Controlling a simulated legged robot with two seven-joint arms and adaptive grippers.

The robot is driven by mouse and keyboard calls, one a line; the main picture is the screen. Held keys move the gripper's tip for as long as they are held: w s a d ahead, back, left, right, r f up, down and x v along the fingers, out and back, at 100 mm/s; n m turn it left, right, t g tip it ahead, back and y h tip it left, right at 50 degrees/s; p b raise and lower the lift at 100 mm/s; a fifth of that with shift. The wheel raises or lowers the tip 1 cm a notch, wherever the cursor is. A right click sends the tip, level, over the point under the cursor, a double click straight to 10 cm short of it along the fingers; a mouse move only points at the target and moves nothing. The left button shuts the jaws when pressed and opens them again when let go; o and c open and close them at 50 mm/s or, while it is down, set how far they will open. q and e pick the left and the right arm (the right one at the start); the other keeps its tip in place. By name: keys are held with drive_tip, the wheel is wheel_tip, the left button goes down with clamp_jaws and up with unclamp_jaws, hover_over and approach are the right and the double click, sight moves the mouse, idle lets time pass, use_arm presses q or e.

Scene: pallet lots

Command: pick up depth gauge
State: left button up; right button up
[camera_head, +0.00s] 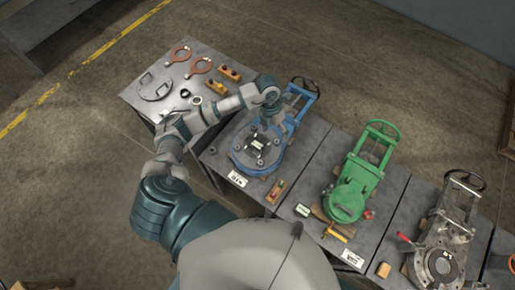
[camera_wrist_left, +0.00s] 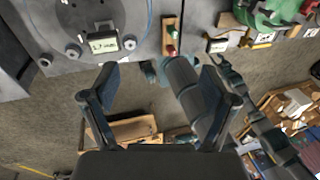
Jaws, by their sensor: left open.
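A small dark instrument with a lit number display (camera_head: 258,145) sits on the round flange of the blue valve (camera_head: 243,160); I take it for the depth gauge, though its shape is not clear. In the left wrist view the display (camera_wrist_left: 103,43) shows beyond the fingers, near the top left. My left gripper (camera_head: 270,122) is over the blue valve, just behind the instrument in the head view. In the left wrist view its two fingers (camera_wrist_left: 160,80) are spread wide with nothing held between them. My right gripper is not in view.
A green valve (camera_head: 347,197) and a grey valve (camera_head: 445,240) stand on tables to the right. A red-and-green button block (camera_head: 276,190) and a yellow tool (camera_head: 338,232) lie near the front edges.

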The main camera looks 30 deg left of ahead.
sight(258, 144)
use_arm(q)
drive_tip(key=a+y, duration=0.3)
drive_tip(key=a, duration=0.4)
drive_tip(key=shift+n, duration=0.4)
drive_tip(key=f, duration=0.6)
drive_tip(key=s+f+p, duration=0.1)
drive_tip(key=f, duration=0.3)
drive_tip(key=shift+d, duration=0.35)
drive_tip(key=shift+s+a+f+p, duration=0.15)
drive_tip(key=shift+s+f, duration=0.1)
drive_tip(key=shift+f, duration=1.25)
drive_tip(key=shift+s+f+p, duration=0.15)
drive_tip(key=shift+s+f, duration=0.1)
drive_tip(key=shift+f, duration=1.25)
clamp_jaws()
drive_tip(key=shift+r, duration=0.1)
